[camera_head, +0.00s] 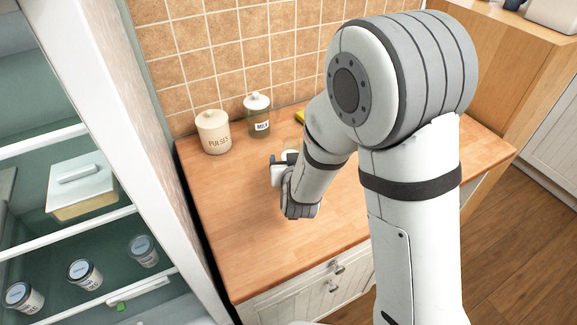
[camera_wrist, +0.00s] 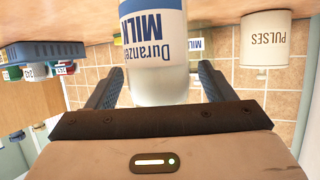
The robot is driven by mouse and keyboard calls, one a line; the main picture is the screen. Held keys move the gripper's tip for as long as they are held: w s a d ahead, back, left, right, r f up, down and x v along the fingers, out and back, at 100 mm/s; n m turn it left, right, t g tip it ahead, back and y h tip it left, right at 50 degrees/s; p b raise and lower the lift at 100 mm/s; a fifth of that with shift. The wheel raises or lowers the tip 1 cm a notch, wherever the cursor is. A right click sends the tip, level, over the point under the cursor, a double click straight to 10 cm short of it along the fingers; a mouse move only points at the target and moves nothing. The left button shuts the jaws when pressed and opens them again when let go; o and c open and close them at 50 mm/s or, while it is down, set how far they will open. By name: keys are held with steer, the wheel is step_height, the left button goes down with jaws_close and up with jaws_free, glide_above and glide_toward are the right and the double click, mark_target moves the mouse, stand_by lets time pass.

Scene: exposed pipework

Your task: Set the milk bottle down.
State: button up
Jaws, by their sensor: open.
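The milk bottle (camera_wrist: 158,50) is white with a blue band and the words "Duranz…" and "MILK". In the wrist view, which is upside down, it is between the two fingers of my gripper (camera_wrist: 160,82). The fingers are open, with a gap visible on each side of the bottle. Its base is cut off by the frame edge, so its contact with the worktop is not visible. In the head view my gripper (camera_head: 278,170) is low over the wooden worktop (camera_head: 235,235), and my arm hides most of the bottle.
A cream PULSES canister (camera_head: 213,132) and a lidded MILK jar (camera_head: 257,116) stand at the tiled wall. A yellow item (camera_head: 300,116) is partly hidden behind my arm. The open fridge (camera_head: 85,200) is at left. The worktop's front left is clear.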

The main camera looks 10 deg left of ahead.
steer(key=shift+c, duration=0.5)
steer(key=c, duration=1.2)
steer(key=shift+r, duration=0.1)
steer(key=shift+c, duration=1)
steer(key=shift+r, duration=0.15)
